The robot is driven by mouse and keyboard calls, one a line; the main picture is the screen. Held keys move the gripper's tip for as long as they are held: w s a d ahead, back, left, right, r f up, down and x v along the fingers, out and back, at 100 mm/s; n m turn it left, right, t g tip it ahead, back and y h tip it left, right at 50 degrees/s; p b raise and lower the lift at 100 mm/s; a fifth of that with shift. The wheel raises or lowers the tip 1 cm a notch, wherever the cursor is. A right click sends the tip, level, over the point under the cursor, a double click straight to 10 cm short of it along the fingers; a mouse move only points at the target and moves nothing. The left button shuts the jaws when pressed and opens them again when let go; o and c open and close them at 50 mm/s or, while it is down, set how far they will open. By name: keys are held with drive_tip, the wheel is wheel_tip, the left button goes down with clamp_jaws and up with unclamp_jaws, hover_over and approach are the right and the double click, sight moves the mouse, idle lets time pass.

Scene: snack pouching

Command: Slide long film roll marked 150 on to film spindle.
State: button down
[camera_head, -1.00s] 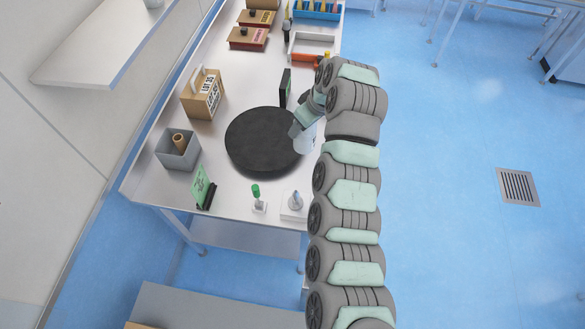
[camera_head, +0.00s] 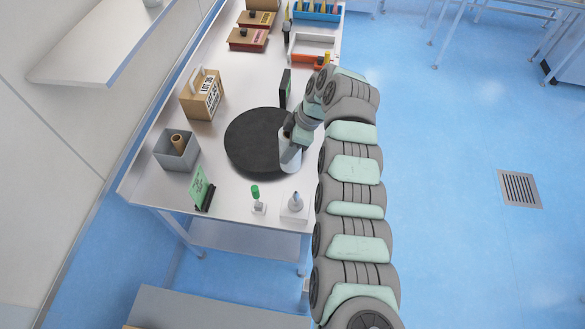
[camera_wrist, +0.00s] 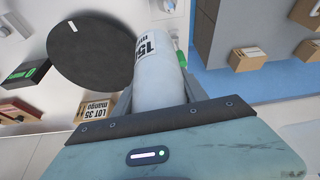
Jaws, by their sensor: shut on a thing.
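The film roll marked 150 (camera_wrist: 157,72) is a white cylinder with a black printed label. My gripper (camera_wrist: 158,98) is shut around it, one finger on each side. In the head view the roll (camera_head: 290,160) hangs by the right edge of the black disc, and my gripper (camera_head: 292,143) is at its upper part. A white square base with a short upright pale peg (camera_head: 295,204), which looks like the film spindle, stands near the front right table corner. The roll is behind it and apart from it.
A black round disc (camera_head: 250,140) fills the table's middle. A green sign (camera_head: 199,186), a grey bin (camera_head: 167,158), a LOT 35 carton (camera_head: 198,98) and a black display (camera_head: 285,88) stand around the disc.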

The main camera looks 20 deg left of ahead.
sight(294, 193)
drive_tip(key=shift+s+d+f+n+g+b, duration=0.1)
drive_tip(key=shift+s+d+f+n, duration=0.25)
drive_tip(key=shift+s+d+f, duration=0.3)
drive_tip(key=shift+s+d+f+n+g+b, duration=0.1)
drive_tip(key=shift+s+d+f+n, duration=0.25)
drive_tip(key=shift+s+d, duration=0.25)
drive_tip(key=shift+s+d+f+n+g+b, duration=0.1)
drive_tip(key=shift+s+d+f+n, duration=0.2)
drive_tip(key=shift+s+d+f, duration=0.35)
drive_tip(key=shift+s+a+r, duration=0.15)
drive_tip(key=shift+a, duration=0.05)
drive_tip(key=shift+d+f+h+b, duration=0.1)
drive_tip(key=shift+f+h+b, duration=0.15)
drive_tip(key=shift+b, duration=0.5)
drive_tip(key=shift+f+b, duration=5)
drive_tip(key=shift+f, duration=1.6)
drive_tip(key=c, duration=0.5)
unclamp_jaws()
